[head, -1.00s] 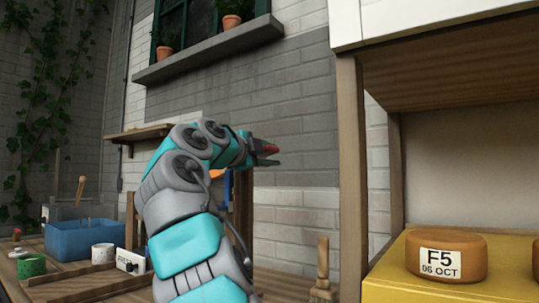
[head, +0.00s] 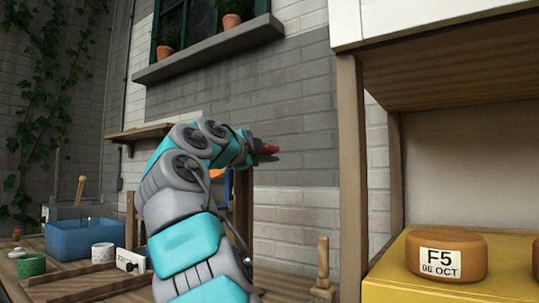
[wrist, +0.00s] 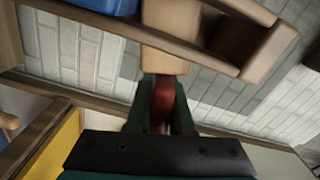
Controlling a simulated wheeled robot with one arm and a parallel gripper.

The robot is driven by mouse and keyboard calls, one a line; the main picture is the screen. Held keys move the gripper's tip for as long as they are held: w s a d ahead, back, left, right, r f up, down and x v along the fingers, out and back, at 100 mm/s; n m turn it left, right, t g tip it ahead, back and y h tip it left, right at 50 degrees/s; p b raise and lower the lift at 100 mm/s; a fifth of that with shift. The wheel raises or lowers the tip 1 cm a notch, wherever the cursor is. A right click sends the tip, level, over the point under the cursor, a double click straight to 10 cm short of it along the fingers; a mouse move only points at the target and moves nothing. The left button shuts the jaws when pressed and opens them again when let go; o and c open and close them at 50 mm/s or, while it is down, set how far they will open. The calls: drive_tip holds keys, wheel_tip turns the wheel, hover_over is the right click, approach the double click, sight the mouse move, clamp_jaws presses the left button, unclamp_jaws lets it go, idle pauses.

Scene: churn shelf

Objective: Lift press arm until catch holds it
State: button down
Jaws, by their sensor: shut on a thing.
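My gripper (head: 268,153) is at the end of my raised arm, in front of the brick wall in the head view. In the wrist view my gripper (wrist: 163,118) has its dark green fingers shut on a red grip (wrist: 163,100). The grip lines up with a light wooden beam (wrist: 168,58), which looks like the press arm. A wooden upright (head: 243,205), apparently part of the press, shows behind my arm. My arm hides most of the press in the head view. I cannot make out the catch or whether it touches the press arm.
A yellow shelf surface (head: 395,275) with an F5-labelled cheese (head: 446,256) is at right. A brush (head: 323,270) stands between. Brick wall lies behind.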

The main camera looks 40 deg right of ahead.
idle(0.6)
drive_tip(key=r+p, duration=0.2)
drive_tip(key=shift+w+a+r+n, duration=0.15)
drive_tip(key=shift+w+r+n, duration=0.15)
drive_tip(key=shift+w, duration=0.05)
drive_tip(key=c, duration=0.8)
unclamp_jaws()
drive_tip(key=b+v, duration=0.1)
drive_tip(key=v, duration=0.7)
drive_tip(key=shift+a, duration=0.1)
